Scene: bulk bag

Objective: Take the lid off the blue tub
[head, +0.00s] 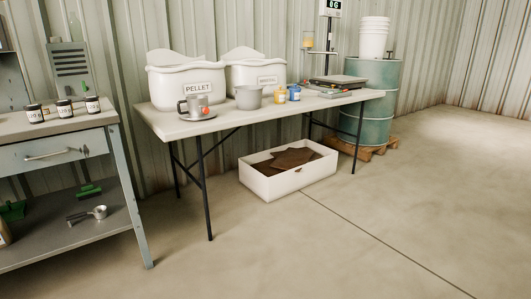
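A small blue tub (294,94) stands upright on the folding table (158,125), right of a small yellow tub (281,97). It is too small here to tell its lid apart clearly. Neither of my grippers is in view.
On the table are two white bins, the pellet bin (187,76) and another behind (257,73), a grey pot (248,98), a mug (192,106) and a scale (338,82). A white box (273,184) sits under the table. A workbench (60,121) stands left. The floor ahead is clear.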

